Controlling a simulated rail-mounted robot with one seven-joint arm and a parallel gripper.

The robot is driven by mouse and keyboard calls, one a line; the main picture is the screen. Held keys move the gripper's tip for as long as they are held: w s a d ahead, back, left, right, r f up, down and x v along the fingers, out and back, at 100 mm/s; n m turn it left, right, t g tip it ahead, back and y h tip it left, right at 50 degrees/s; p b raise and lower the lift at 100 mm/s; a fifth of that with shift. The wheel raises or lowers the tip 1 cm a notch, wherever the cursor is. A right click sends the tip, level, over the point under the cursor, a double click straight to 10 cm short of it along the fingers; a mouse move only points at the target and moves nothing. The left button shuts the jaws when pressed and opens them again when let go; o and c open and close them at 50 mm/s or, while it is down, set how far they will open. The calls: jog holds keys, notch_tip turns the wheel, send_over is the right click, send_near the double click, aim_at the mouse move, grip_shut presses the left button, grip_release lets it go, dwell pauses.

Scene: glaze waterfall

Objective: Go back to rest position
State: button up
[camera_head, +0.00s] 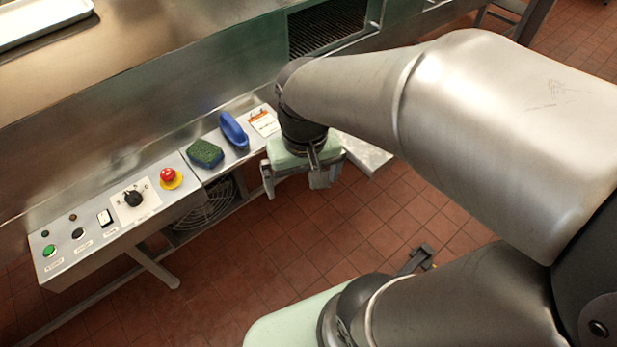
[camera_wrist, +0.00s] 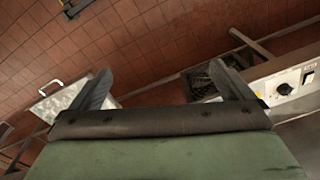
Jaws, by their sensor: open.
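My gripper (camera_head: 296,184) hangs at the end of my arm, right of the control panel and above the tiled floor. In the wrist view my gripper (camera_wrist: 165,85) shows two fingers spread wide apart with nothing between them. The gripper is open and empty, and apart from the panel in the wrist view.
A control panel (camera_head: 115,221) carries a red emergency button (camera_head: 168,175), a black knob (camera_head: 133,198) and a green button (camera_head: 49,250). A green sponge (camera_head: 205,153), a blue brush (camera_head: 233,130) and an orange-white card (camera_head: 264,122) lie nearby. Tiled floor (camera_head: 240,265) is open below.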

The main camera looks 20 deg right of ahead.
jog(key=shift+n, duration=0.5)
jog(key=s, duration=0.1)
jog(key=s+f, duration=0.1)
jog(key=s, duration=0.1)
jog(key=shift+s+d+f, duration=0.2)
jog(key=shift+s+d, duration=0.15)
jog(key=shift+w, duration=0.1)
dwell(0.6)
jog(key=w+a+r+n+b, duration=0.1)
jog(key=w+a+r+n, duration=0.15)
jog(key=w+n, duration=0.45)
jog(key=n+b, duration=0.3)
jog(key=n, duration=1.6)
send_over(202, 151)
notch_tip(202, 151, down, 5)
jog(key=shift+g, duration=0.3)
notch_tip(202, 151, down, 12)
jog(key=shift+d+r+p, duration=0.1)
jog(key=shift+r+p, duration=0.1)
jog(key=shift+p, duration=0.7)
jog(key=shift+f+p, duration=0.7)
jog(key=shift+f, duration=1.9)
